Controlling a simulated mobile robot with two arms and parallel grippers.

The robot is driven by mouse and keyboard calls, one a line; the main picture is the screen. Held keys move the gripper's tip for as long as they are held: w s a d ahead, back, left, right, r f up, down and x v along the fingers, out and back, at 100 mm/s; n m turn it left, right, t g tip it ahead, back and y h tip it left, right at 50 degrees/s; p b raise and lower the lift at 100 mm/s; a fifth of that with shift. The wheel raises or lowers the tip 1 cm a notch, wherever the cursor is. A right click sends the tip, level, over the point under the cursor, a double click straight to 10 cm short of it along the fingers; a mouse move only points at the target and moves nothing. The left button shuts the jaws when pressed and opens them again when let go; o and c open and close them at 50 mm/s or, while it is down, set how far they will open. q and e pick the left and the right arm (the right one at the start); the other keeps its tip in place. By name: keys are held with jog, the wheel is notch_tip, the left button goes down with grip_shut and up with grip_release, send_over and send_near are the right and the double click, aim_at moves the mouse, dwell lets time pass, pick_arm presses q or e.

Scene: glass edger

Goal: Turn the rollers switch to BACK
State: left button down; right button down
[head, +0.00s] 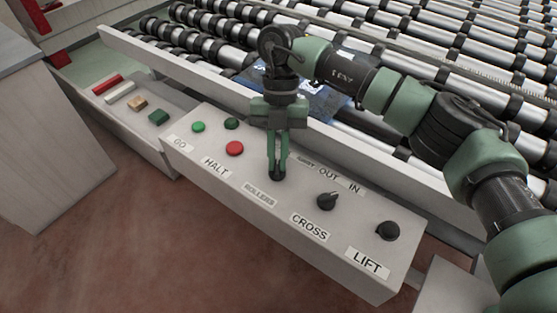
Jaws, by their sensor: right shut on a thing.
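The grey control box (330,255) stands in front of the roller bed, with labels GO, HALT, ROLLERS, CROSS and LIFT. My right gripper (277,172) points down above the ROLLERS label (259,194) and is shut on the rollers switch (277,177), a small dark knob. The fingers cover most of the knob, so its pointer direction cannot be told. The position labels around it are partly hidden behind the gripper. My left gripper is not in view.
The black CROSS knob (328,201) and LIFT knob (388,231) are to the right. The green GO button (198,127) and red HALT button (235,149) are to the left. A tray (160,150) holds several coloured blocks.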

jog(key=shift+w+r+n, duration=0.1)
jog(key=shift+n, duration=0.5)
jog(key=c, duration=1.5)
grip_release()
jog(key=b+v, duration=0.1)
jog(key=v, duration=0.6)
jog(key=shift+w+a+r+b, duration=0.1)
jog(key=shift+a+r+b, duration=0.05)
jog(key=shift+r+b, duration=0.2)
